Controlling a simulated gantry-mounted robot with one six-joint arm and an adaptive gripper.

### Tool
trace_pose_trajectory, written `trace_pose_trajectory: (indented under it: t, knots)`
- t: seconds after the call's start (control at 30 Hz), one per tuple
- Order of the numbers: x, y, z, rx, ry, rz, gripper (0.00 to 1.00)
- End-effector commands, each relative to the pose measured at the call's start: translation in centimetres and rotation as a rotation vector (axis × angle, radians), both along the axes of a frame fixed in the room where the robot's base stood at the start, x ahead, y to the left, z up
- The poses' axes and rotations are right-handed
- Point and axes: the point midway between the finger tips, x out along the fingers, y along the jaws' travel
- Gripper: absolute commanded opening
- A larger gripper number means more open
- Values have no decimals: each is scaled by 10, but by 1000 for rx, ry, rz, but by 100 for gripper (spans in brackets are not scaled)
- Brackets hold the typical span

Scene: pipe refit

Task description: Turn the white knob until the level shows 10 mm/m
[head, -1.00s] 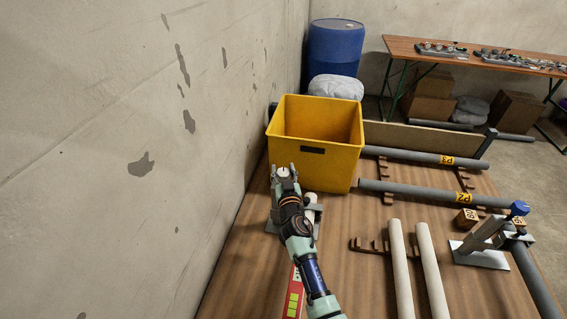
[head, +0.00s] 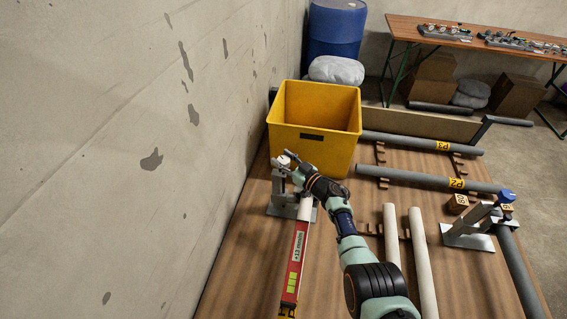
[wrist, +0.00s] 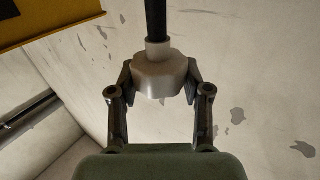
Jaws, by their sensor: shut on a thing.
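The white knob (wrist: 160,78) sits between the two dark fingers of my gripper (wrist: 158,88) in the wrist view, with a dark rod running up from it. In the head view the knob (head: 282,161) is small, at the top of a grey metal stand (head: 279,194) near the wall. My gripper (head: 288,159) is shut on it there, with my arm coming in from the lower right. The red level (head: 291,287) lies along a pale pipe running from the stand. Its small display (head: 298,246) appears to read +13 mm/m; the digits are tiny.
A yellow bin (head: 343,104) stands just behind the stand. The concrete wall (head: 150,110) is close on the left. Two pale pipes (head: 424,265) lie to the right, and another stand with a blue knob (head: 507,194) is at the far right.

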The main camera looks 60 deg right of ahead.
Motion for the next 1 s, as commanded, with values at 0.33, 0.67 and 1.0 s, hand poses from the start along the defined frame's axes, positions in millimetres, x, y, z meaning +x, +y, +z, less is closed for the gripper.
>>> trace_pose_trajectory:
  t: [0.33,0.67,1.0]
  knots:
    - [0,0,-6,-1,1,143,13]
    - [0,0,-2,1,3,169,13]
    - [0,0,-2,1,2,169,66]
